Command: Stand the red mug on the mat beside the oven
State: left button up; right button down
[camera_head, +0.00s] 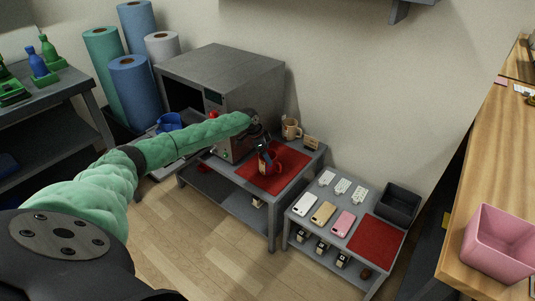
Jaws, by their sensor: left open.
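The red mug (266,164) stands on the red mat (288,160), on the grey table beside the oven (228,78). It looks upright, though my gripper covers part of it. My left gripper (262,146) is open at the mug's upper part; whether the fingers touch it is too small to tell. My left arm reaches in from the left, in front of the oven. My right gripper is out of view.
A beige mug (291,130) and a small brown sign (311,143) stand behind the mat. A blue mug (169,121) is in front of the oven. A lower table to the right holds phones (323,212), a dark bin (399,202) and another red mat (376,238).

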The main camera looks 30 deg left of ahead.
pick_arm(q)
jog(key=v, duration=1.1)
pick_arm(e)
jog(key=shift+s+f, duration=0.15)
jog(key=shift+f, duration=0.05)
